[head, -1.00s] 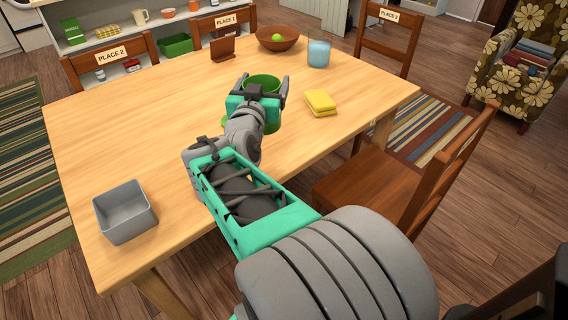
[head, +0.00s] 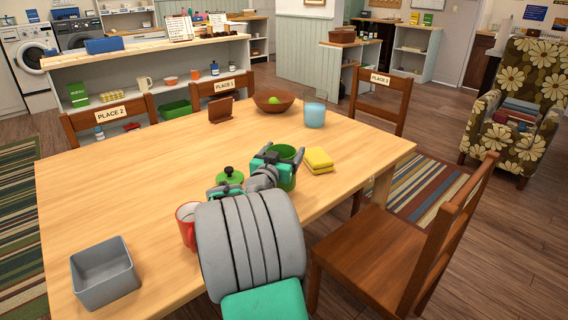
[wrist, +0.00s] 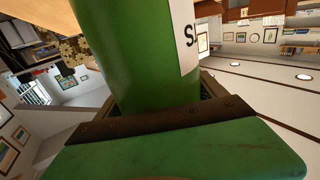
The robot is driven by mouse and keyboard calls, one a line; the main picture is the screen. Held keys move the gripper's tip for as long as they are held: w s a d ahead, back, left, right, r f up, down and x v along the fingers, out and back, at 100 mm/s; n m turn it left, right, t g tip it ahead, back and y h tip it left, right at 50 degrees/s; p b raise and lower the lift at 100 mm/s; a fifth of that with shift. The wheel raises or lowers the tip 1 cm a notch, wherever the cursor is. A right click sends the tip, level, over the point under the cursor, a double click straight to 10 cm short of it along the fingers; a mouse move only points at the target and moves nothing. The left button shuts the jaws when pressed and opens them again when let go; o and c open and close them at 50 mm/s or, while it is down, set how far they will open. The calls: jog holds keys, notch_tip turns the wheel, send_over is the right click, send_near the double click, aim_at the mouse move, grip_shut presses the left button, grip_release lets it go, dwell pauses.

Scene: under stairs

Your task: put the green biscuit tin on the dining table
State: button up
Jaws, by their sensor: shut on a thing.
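The green biscuit tin (head: 287,178) is an open-looking green cylinder over the right half of the dining table (head: 120,180). My gripper (head: 280,160) is shut on it, with teal fingers at its sides. In the wrist view the tin (wrist: 135,55) fills the upper middle, with part of a white label showing. The tin looks upright in the head view. Whether its base touches the table I cannot tell. My arm hides part of the table in front.
A yellow sponge-like stack (head: 318,160) lies just right of the tin. A green knobbed lid or pot (head: 230,176) and a red mug (head: 186,224) stand left of my arm. The table's left middle is clear.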

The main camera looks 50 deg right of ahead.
jog(key=shift+f, duration=1.55)
jog(key=shift+f+b, duration=0.2)
jog(key=shift+b, duration=0.25)
jog(key=o, duration=2)
jog(key=shift+r, duration=0.1)
jog(key=shift+r+p, duration=0.25)
jog(key=shift+p, duration=0.15)
jog(key=v, duration=1.2)
jog(key=shift+f, duration=0.15)
